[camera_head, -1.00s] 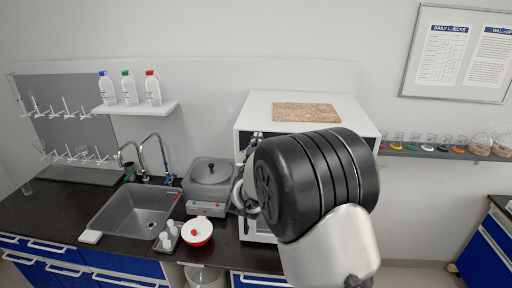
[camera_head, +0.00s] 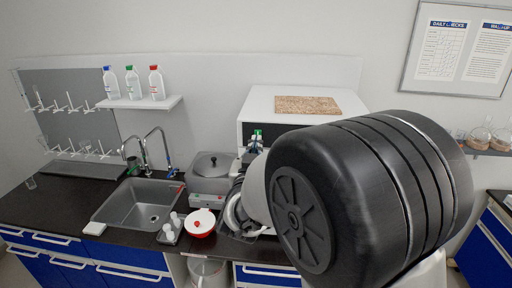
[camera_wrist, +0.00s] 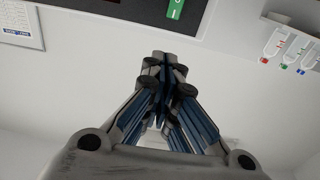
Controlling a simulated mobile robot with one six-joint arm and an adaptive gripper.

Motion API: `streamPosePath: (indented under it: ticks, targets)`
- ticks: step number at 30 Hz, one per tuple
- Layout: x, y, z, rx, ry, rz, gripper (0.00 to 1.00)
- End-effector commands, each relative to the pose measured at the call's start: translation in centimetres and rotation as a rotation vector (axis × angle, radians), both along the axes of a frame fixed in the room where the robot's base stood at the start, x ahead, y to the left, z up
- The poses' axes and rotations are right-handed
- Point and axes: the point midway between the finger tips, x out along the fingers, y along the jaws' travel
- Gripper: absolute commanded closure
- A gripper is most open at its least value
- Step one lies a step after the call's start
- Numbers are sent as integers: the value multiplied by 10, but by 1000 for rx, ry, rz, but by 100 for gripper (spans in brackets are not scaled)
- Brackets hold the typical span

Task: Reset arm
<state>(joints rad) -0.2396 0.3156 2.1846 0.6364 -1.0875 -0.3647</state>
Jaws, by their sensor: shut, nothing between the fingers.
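My gripper (camera_wrist: 163,62) is shut and empty in the wrist view, its blue-lined fingers meeting at the tips. In the head view my gripper (camera_head: 255,140) points up in front of the white distiller cabinet (camera_head: 262,103), mostly hidden behind my large black arm joint. The wrist view looks tilted, with the wall and the dark cabinet front with a green switch (camera_wrist: 176,9) at its top. Whether the fingers touch the cabinet I cannot tell; they appear apart from it.
A grey pot-like device (camera_head: 211,170), a white bowl with a red knob (camera_head: 200,222) and a small tray of cups (camera_head: 169,229) stand left of my arm. A sink (camera_head: 140,203) lies further left. Bottles stand on a wall shelf (camera_head: 140,102). My arm hides the counter's right part.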

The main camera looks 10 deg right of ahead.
Motion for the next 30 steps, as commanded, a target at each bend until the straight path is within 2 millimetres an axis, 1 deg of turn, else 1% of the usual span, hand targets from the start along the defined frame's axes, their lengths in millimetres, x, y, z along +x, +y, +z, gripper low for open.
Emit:
streamPosePath:
  ticks: [4,7,8,11,14,17,18,19,20,21,23,24,27,30]
  targets:
    - [-2,2,-1,15,16,22,100]
    - [-10,8,-7,56,73,84,100]
    - [-14,10,-11,71,101,110,100]
    - [-39,22,-27,122,217,209,100]
    - [-76,31,-48,160,358,297,100]
    - [-123,36,-75,179,511,360,100]
    - [-145,36,-87,184,574,377,100]
    - [-161,36,-97,186,622,386,100]
    - [-179,34,-107,189,672,392,100]
    - [-203,31,-120,188,737,395,100]
    - [-240,25,-140,188,835,391,100]
    - [-263,20,-153,189,898,381,100]
    - [-316,7,-179,188,1031,345,100]
    - [-354,-3,-196,189,1126,308,100]
